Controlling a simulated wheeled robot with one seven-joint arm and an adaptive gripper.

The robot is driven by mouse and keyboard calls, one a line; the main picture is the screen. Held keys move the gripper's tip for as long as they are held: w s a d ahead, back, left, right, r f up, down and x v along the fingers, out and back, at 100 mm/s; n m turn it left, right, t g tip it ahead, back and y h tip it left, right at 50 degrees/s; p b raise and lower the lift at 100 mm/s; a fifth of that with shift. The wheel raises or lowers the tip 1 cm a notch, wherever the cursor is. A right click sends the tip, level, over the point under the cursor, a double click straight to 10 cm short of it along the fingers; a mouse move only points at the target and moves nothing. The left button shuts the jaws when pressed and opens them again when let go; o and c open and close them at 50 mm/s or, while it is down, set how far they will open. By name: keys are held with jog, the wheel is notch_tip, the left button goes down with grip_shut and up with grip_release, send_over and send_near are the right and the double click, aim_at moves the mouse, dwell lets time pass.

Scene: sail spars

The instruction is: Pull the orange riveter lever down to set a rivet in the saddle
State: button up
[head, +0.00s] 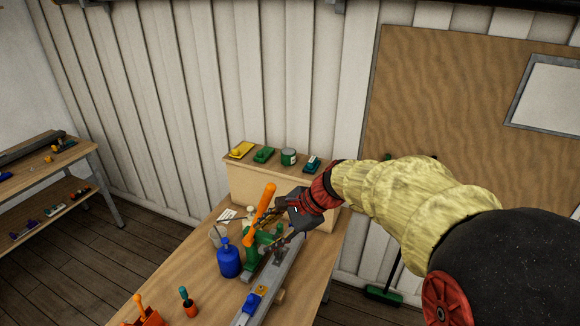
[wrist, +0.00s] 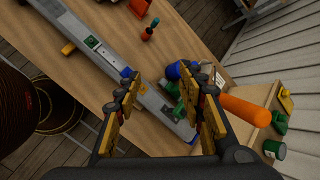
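The orange riveter lever (head: 261,213) slants up from the green riveter (head: 252,262) on the workbench. In the wrist view the orange lever (wrist: 245,107) lies outside my right-hand finger, not between the fingers. My gripper (head: 277,218) is beside the lever, to its right in the head view. In the wrist view my gripper (wrist: 166,95) is open, with nothing held between its spread fingers. The grey spar (head: 276,274) lies along the bench beside the riveter. The saddle and any rivet cannot be made out; my gripper partly hides the riveter's head.
A blue bottle (head: 228,259) stands left of the riveter. An orange container (head: 148,317) and a small red-orange pot (head: 190,309) are nearer the front. A raised wooden shelf (head: 245,183) at the back holds yellow and green items and a can (head: 288,157).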

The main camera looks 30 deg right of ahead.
aim_at(270, 197)
jog(key=w+d+r+m+t+p, duration=0.3)
jog(key=w+d+r+m+p, duration=0.1)
jog(key=w+d+m+p, duration=0.55)
jog(key=shift+m+y, duration=0.25)
jog(key=shift+y, duration=0.15)
jog(key=b+x, duration=0.2)
jog(key=d+b+x, duration=0.1)
jog(key=b+x, duration=0.1)
jog(key=x, duration=0.1)
jog(key=f+b+x, duration=0.1)
jog(key=b+x, duration=0.1)
jog(key=x, duration=0.1)
jog(key=shift+w+d+f, duration=0.1)
jog(key=shift+w+d, duration=0.05)
jog(key=shift+w, duration=0.1)
jog(key=shift+d, duration=0.1)
jog(key=shift+c, duration=0.5)
jog(key=shift+s+r, duration=0.15)
jog(key=shift+r, duration=0.1)
jog(key=shift+c, duration=1.3)
grip_shut()
